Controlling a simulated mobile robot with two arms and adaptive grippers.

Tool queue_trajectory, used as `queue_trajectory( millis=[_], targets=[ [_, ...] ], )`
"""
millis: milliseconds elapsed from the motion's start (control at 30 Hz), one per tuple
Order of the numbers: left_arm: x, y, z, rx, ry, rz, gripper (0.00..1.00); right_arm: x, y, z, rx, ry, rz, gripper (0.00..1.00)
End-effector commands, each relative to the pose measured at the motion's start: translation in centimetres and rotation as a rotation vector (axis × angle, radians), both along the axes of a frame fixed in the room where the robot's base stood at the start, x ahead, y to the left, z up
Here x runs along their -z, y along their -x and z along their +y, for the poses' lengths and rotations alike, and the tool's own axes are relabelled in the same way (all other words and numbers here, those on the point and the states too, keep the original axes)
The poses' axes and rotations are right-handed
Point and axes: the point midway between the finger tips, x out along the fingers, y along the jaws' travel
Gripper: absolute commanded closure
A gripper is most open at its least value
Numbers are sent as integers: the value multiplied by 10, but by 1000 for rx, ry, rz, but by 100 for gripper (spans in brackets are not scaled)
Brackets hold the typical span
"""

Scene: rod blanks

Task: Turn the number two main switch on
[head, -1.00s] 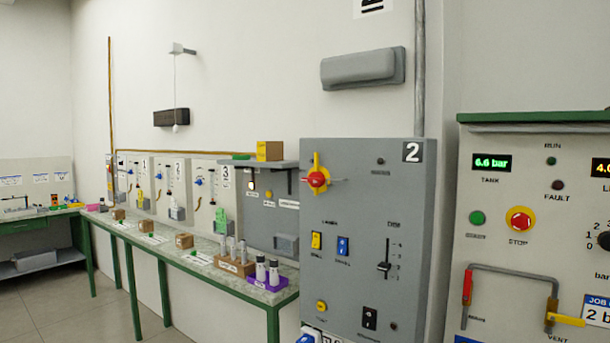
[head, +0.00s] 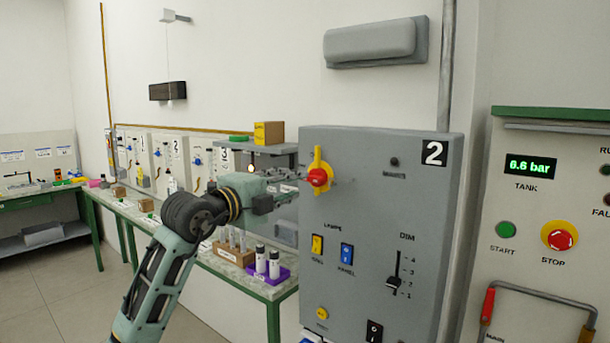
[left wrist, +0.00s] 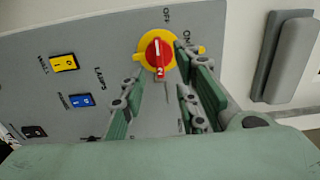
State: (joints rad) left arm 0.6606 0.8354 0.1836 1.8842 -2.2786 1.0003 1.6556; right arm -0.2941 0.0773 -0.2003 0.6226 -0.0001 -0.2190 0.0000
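The number two main switch is a red rotary knob (head: 318,177) on a yellow plate (head: 319,156), at the upper left of the grey panel (head: 375,215) marked 2. In the left wrist view the red knob (left wrist: 157,56) shows with OFF and ON lettering beside its yellow plate. My left gripper (head: 298,183) is in front of the knob, coming from the left. In the left wrist view its two fingers (left wrist: 160,76) are apart, with the knob showing beyond and between their tips. Whether they touch it, I cannot tell. My right gripper is not in view.
Below the switch are a yellow lamp switch (head: 317,244), a blue one (head: 347,253) and a dimmer slider (head: 394,282). A bench (head: 262,291) with a purple tray (head: 283,276) stands to the left. Another panel with a stop button (head: 559,236) is at right.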

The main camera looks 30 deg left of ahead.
Motion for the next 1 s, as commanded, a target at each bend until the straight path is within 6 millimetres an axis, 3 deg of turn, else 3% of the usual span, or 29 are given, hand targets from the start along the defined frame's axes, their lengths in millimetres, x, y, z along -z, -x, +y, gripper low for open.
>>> queue_trajectory(
  millis=[200,400,733,1000],
  targets=[
    [-4,-37,-4,2,3,2,71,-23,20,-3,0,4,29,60],
    [-2,-59,-5,3,1,1,71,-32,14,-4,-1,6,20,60],
    [1,-64,-6,2,0,0,71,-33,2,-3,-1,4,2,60],
    [1,-64,-6,3,0,0,94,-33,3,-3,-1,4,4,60]
  ],
)
